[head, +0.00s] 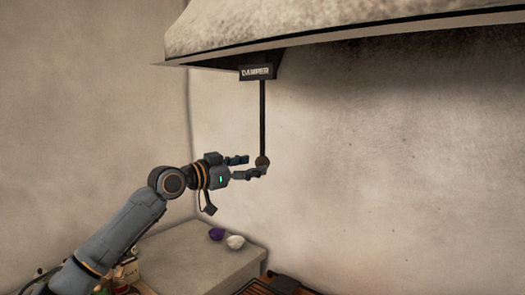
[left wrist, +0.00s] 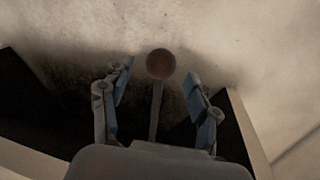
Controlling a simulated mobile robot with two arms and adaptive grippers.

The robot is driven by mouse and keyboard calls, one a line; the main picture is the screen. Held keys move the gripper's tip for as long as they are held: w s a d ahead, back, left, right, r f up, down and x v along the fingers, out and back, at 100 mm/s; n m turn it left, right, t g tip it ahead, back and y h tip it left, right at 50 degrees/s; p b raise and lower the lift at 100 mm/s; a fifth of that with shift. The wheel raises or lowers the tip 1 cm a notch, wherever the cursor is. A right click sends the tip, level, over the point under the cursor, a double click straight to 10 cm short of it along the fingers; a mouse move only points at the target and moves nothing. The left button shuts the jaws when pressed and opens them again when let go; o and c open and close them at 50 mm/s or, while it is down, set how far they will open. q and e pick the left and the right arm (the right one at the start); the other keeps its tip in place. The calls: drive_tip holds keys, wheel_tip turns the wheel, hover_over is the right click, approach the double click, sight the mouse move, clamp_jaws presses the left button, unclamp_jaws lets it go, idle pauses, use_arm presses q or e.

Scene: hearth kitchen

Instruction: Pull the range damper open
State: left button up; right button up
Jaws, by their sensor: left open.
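The range damper is a thin dark rod (head: 262,115) hanging from a box labelled DAMPER (head: 257,72) under the hood. A round brown knob (head: 262,161) is at its lower end. My left gripper (head: 254,166) is open at the height of the knob, with its fingertips close to it. In the left wrist view the knob (left wrist: 160,64) sits centred between and just beyond the two open fingertips, with the rod (left wrist: 156,110) running back between the fingers. I cannot tell whether a finger touches it. My right gripper is out of view.
The stone hood (head: 350,25) overhangs the top of the view. Below the arm is a pale counter (head: 200,257) with a purple bowl (head: 216,234) and a white bowl (head: 235,241). Small items stand at the lower left. The wall to the right is bare.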

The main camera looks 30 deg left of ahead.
sight(256, 165)
use_arm(q)
drive_tip(key=p+x, duration=0.1)
drive_tip(key=x, duration=0.3)
drive_tip(key=shift+a+r+p, duration=0.1)
drive_tip(key=shift+p, duration=0.2)
drive_tip(key=shift+w, duration=0.35)
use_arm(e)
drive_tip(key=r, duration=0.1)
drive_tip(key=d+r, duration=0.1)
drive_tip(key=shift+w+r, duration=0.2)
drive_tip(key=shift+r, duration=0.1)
use_arm(q)
clamp_jaws()
drive_tip(key=shift+f, duration=0.25)
